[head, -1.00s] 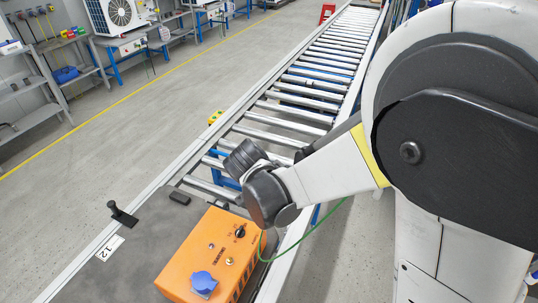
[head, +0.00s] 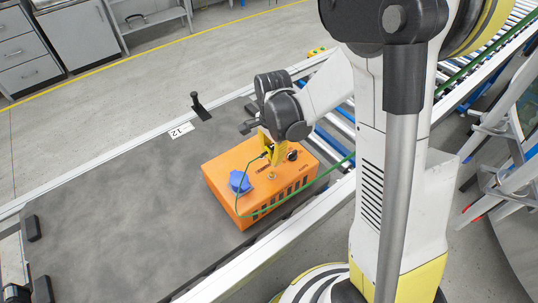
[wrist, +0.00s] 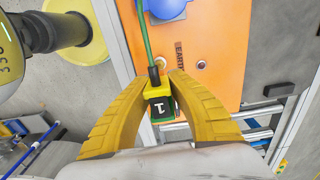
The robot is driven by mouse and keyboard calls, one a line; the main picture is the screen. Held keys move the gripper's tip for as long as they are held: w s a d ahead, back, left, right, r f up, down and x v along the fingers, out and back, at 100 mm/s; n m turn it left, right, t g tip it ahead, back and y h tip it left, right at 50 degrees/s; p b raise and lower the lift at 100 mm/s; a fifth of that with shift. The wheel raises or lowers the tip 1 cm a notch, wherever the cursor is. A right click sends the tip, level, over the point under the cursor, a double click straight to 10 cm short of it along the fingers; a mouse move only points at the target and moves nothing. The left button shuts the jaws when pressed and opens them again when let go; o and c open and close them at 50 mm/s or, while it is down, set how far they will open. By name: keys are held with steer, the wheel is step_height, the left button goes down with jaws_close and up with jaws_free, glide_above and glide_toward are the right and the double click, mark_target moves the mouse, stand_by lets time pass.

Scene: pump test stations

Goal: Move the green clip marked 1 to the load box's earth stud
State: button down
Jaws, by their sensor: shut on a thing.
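In the wrist view the orange panel (wrist: 230,30) carries the word EARTH (wrist: 179,54). A small round metal stud (wrist: 201,64) shows right of that word, and a pale round part, partly hidden, lies left of it by the clip's tip. My gripper (wrist: 160,88) has yellow fingers shut on the green clip marked 1 (wrist: 161,107). The clip's dark tip points at the panel; I cannot tell whether it touches a stud. In the head view my gripper (head: 267,156) is low over the box top.
A green cable (head: 300,192) runs from the clip around the box's front and off to the right. The bench (head: 110,205) left of the box is clear.

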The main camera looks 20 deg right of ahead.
mark_target(272, 146)
steer(key=shift+f, duration=0.1)
stand_by(0.3)
steer(key=shift+f+b, duration=2.05)
steer(key=shift+f, duration=0.75)
steer(key=shift+f+b, duration=0.6)
steer(key=shift+b, duration=0.3)
stand_by(0.3)
steer(key=c, duration=1.3)
jaws_free()
steer(key=shift+o, duration=0.2)
steer(key=shift+r, duration=0.1)
step_height(272, 146, up, 12)
steer(key=shift+f, duration=0.1)
